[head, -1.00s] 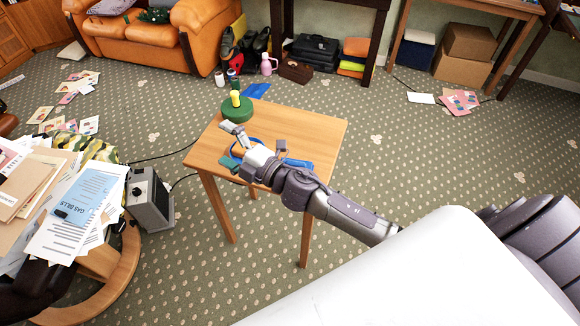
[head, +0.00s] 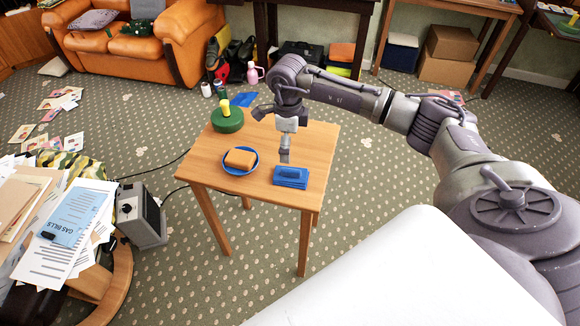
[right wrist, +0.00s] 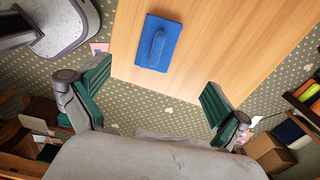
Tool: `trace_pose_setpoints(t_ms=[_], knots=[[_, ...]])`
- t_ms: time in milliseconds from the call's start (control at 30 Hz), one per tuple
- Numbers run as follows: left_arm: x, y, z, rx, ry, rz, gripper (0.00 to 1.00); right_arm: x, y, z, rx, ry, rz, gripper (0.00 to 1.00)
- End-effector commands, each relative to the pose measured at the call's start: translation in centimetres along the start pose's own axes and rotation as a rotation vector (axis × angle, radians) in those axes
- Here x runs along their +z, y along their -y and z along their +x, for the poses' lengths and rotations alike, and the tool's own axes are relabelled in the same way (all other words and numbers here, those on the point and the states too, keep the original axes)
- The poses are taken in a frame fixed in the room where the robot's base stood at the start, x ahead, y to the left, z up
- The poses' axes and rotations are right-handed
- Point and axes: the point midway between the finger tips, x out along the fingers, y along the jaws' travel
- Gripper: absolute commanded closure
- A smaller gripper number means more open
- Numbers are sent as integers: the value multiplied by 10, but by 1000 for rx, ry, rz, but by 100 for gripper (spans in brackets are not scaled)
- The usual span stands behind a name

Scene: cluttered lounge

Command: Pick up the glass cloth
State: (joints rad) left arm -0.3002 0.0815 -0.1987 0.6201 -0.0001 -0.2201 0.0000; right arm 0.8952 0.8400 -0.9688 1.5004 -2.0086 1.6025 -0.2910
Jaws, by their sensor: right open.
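The glass cloth is a folded blue cloth (head: 290,180) lying flat near the front right edge of the small wooden table. It has a raised blue strip or fold on top. The right wrist view also shows the cloth (right wrist: 171,28), at the top centre beyond the fingers. My right gripper (head: 284,148) hangs above the table, behind the cloth and apart from it. In the right wrist view its green-padded fingers (right wrist: 156,90) are wide apart with nothing between them. My left gripper is not in view.
The wooden table (head: 205,172) also bears a blue plate (head: 228,169) with an orange sponge-like block (head: 240,158) and a green round object (head: 227,122) with a yellow top. A grey box-shaped device (head: 140,212) stands on the floor at left, near a paper-covered seat.

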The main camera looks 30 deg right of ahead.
Motion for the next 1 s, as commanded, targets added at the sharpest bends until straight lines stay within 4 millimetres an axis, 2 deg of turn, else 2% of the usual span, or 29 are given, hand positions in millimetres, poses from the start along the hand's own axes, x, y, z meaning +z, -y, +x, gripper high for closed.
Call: trace_pose_setpoints(t_ms=[33,200,467,733,1000], knots=[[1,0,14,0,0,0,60,0,-1,18,2,0,0,0],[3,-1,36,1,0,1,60,0,-1,52,4,1,1,0],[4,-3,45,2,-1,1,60,0,-2,69,2,3,1,0],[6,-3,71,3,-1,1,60,-3,-5,110,4,4,1,0],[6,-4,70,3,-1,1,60,-3,-5,111,2,5,0,0]])
